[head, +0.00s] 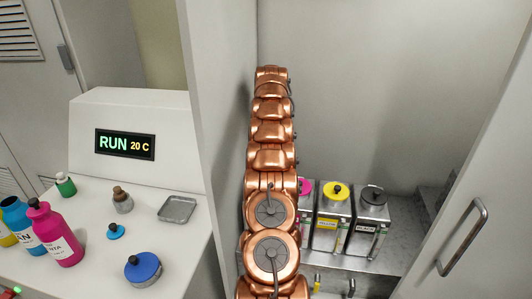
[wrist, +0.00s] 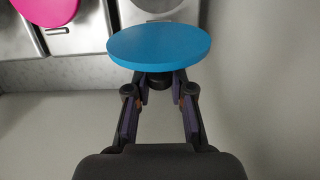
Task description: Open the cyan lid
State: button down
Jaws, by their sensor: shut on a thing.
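The cyan lid (wrist: 160,44) is a flat round disc in the wrist view, just beyond my fingertips. A dark knob (wrist: 160,81) at its near side sits between the two fingers. My gripper (wrist: 160,86) is shut on this knob. Metal can surfaces (wrist: 72,40) show behind the lid. The lid covers part of them, so I cannot tell whether it touches its can. In the head view my copper arm hides my gripper, the cyan lid and its can.
Cans with magenta (head: 305,187), yellow (head: 337,191) and black (head: 374,195) lids stand on a metal shelf (head: 395,262). The magenta lid is close left in the wrist view (wrist: 45,10). A handled door (head: 475,215) is right; a counter (head: 75,265) with bottles is left.

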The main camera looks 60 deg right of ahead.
jog(key=shift+s+a+f, duration=0.15)
jog(key=shift+f, duration=0.2)
jog(key=c, duration=1.5)
grip_release()
jog(key=o, duration=0.5)
jog(key=shift+r, duration=0.2)
